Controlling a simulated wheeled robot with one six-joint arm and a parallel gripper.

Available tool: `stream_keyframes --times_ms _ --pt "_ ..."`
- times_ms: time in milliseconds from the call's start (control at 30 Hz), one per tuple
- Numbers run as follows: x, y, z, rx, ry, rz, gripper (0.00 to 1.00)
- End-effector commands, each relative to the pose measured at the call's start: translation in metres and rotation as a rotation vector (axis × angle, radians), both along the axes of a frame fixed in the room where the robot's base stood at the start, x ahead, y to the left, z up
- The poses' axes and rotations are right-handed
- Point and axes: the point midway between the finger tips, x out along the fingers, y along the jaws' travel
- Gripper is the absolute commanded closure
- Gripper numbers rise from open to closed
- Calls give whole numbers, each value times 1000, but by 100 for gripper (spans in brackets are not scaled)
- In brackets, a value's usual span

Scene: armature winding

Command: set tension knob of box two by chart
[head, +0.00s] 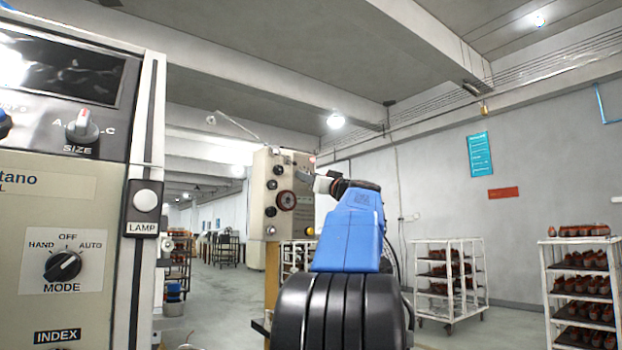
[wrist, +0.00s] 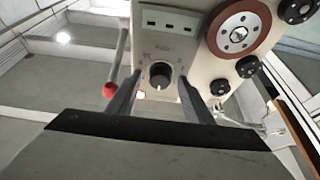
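A beige control box (head: 262,222) with dark knobs and a dark red disc stands at the middle of the head view. In the wrist view its face (wrist: 172,48) shows a black knob (wrist: 159,74) with a pale pointer mark, under a small lettered label too blurred to read. My gripper (wrist: 159,100) is open, with one finger to each side of that knob; I cannot tell whether they touch it. In the head view my gripper (head: 322,184) is at the box's right side. A teal wall poster (head: 480,155) may be the chart; its text is unreadable. No box number is legible.
A large machine panel (head: 75,190) with SIZE (head: 82,128) and MODE (head: 62,266) knobs fills the left. Shelf carts (head: 448,278) with reddish parts stand at the right. A red ball-ended lever (wrist: 109,90) is just left of my gripper. The aisle floor is open.

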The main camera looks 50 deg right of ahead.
Motion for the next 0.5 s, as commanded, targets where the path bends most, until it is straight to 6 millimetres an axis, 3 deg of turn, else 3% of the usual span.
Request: stream_keyframes --times_ms 33,133,167,500 --pt "0 0 0 0 0 0 67" --pt "0 0 0 0 0 0 90" --pt "0 0 0 0 0 0 93" --pt "0 0 0 37 -12 0 93"
